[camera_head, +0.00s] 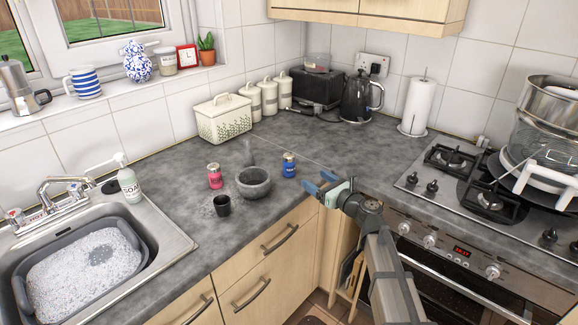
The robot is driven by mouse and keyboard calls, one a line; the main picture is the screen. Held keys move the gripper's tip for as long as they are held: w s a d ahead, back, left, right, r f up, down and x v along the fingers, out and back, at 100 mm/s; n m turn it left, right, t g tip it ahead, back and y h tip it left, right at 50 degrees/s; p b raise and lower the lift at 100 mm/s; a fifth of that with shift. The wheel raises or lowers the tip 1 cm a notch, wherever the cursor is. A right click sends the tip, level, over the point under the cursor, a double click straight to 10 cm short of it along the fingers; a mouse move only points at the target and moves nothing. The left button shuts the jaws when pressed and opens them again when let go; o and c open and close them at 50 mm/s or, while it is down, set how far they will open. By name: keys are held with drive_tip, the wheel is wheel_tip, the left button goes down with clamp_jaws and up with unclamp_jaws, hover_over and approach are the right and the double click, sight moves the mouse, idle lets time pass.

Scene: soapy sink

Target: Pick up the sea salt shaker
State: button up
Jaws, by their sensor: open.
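Two small shakers stand upright on the grey worktop. One is blue with a pale cap (289,165), and the other is pinkish red with a pale cap (215,176). Their labels are too small to read, so I cannot tell for sure which is the sea salt shaker. My gripper (315,181) is open and empty, with its blue fingers pointing left near the worktop's front edge. It is to the right of the blue shaker and a little nearer the front, apart from it. The red shaker is farther left.
A grey stone bowl (253,184) stands between the shakers, with a dark cup (222,205) in front of it. A soap bottle (129,184) stands by the sink (176,243) at the left. The hob (425,202) is on the right. The worktop behind the blue shaker is clear.

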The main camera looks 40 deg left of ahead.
sight(293, 164)
drive_tip(key=a, duration=0.2)
drive_tip(key=w+a, duration=0.1)
drive_tip(key=a, duration=0.5)
drive_tip(key=shift+w+a+r, duration=0.15)
drive_tip(key=shift+w+r, duration=0.05)
drive_tip(key=shift+w+a+f, duration=0.1)
drive_tip(key=shift+w+a, duration=0.1)
drive_tip(key=shift+a, duration=1.25)
drive_tip(key=shift+w+a, duration=0.15)
drive_tip(key=shift+a, duration=1.25)
drive_tip(key=shift+c, duration=0.3)
drive_tip(key=c, duration=1.1)
